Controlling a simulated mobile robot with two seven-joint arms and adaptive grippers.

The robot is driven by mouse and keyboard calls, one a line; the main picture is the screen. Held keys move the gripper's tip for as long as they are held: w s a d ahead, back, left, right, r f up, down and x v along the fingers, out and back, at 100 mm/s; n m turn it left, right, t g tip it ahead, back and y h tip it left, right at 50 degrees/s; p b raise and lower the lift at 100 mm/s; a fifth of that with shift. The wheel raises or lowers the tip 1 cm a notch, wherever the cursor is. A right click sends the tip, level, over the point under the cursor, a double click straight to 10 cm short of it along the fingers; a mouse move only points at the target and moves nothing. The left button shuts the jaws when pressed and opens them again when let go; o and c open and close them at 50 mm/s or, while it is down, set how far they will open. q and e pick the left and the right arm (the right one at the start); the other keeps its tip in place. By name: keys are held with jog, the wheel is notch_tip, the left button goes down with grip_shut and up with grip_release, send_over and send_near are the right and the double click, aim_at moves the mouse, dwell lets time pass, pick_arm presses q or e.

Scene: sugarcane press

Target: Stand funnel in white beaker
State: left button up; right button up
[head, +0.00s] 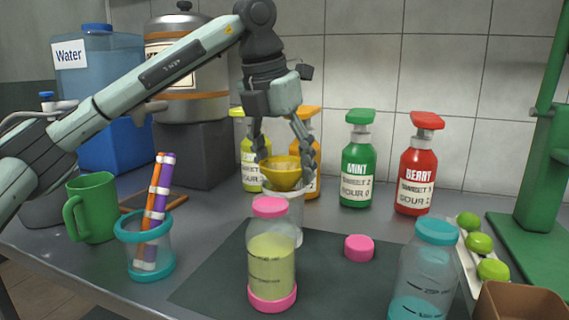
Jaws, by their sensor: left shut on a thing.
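A yellow funnel (283,173) is held between the fingers of my left gripper (284,160), which is shut on it and points down. The funnel is at the mouth of the white beaker (297,205). Its lower end is hidden, so I cannot tell whether it rests on the rim or hangs just above it. The beaker stands upright on the dark mat, partly hidden behind a pink-capped bottle of yellow-green liquid. My right gripper is not in view.
The pink-capped bottle (271,262) stands close in front of the beaker. A pink lid (359,248) lies on the mat (215,285). A teal-capped bottle (425,275), limes and syrup bottles stand right and behind. A green mug (92,208) and marker cup (146,255) stand left.

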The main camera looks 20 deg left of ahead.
pick_arm(q)
jog(key=o, duration=1.2)
jog(key=shift+c, duration=0.2)
jog(key=shift+o, duration=1.2)
notch_tip(320, 180, up, 7)
jog(key=p, duration=0.5)
